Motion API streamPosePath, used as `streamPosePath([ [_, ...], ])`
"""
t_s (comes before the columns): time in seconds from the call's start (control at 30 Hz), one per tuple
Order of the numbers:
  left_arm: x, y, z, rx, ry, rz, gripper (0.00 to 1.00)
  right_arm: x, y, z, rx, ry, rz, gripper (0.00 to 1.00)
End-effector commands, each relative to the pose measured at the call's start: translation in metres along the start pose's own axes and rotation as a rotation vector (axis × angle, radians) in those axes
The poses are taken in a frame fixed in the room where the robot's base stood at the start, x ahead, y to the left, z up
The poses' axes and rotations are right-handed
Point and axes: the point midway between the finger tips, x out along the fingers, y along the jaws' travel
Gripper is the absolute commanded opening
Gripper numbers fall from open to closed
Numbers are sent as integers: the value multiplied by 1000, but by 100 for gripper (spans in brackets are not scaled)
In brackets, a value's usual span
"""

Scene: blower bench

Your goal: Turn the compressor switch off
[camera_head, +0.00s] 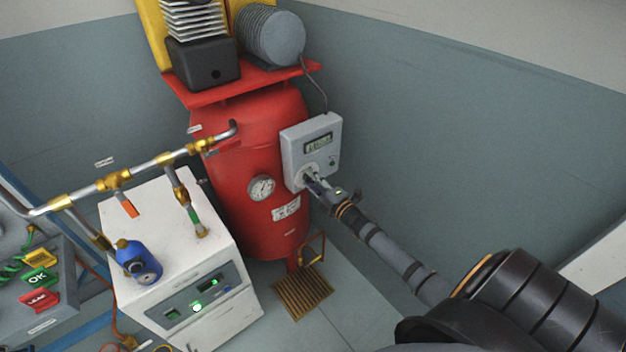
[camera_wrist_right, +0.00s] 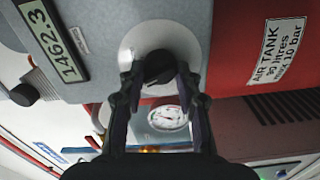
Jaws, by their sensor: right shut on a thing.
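The grey compressor control box (camera_head: 295,150) is mounted on the right side of the red tank, with a small display at its upper part. Its black rotary switch (camera_wrist_right: 158,66) sits on a round pale plate (camera_wrist_right: 192,42) in the right wrist view. My right gripper (camera_head: 313,181) reaches the box from the lower right. In the wrist view my right gripper (camera_wrist_right: 159,80) has one finger on each side of the switch and is shut on it. The fingers hide part of the switch, and its setting cannot be read. My left gripper is not in view.
The red air tank (camera_head: 235,140) with a round gauge (camera_head: 261,188) stands left of the box. A white cabinet (camera_head: 160,225) with a blue device (camera_head: 133,256) and brass-fitted pipes (camera_head: 113,181) is further left.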

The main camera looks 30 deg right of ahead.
Motion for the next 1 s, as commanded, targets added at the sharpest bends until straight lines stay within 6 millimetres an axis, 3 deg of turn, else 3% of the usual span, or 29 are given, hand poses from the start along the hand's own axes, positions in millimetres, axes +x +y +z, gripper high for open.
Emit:
streamPosePath([
  [0.33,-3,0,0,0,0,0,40,0,-2,0,-139,-1,-3,2],
  [0.9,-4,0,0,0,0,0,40,-1,-2,0,-168,-1,-3,2],
  [0.93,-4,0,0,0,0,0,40,-1,-2,0,-168,-1,-3,38],
  [1.0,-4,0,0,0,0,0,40,-1,-2,0,-167,-1,-3,47],
])
